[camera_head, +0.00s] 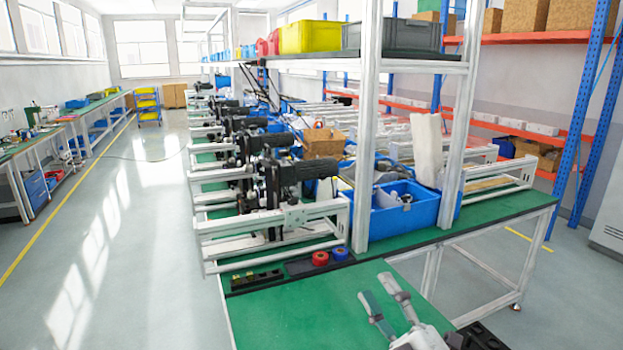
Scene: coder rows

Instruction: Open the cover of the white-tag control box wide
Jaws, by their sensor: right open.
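I cannot make out a control box with a white tag or its cover in the head view. My right gripper (379,288) is at the bottom, right of centre, over the green bench top (290,315). Its two light grey fingers are apart, with nothing between them. My left gripper is not in view.
A red roll (320,258) and a blue roll (340,253) lie on the bench behind my gripper. A blue bin (405,215) stands beside a white post (364,150). Black machines (290,170) line the bench. The left aisle floor (100,240) is clear.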

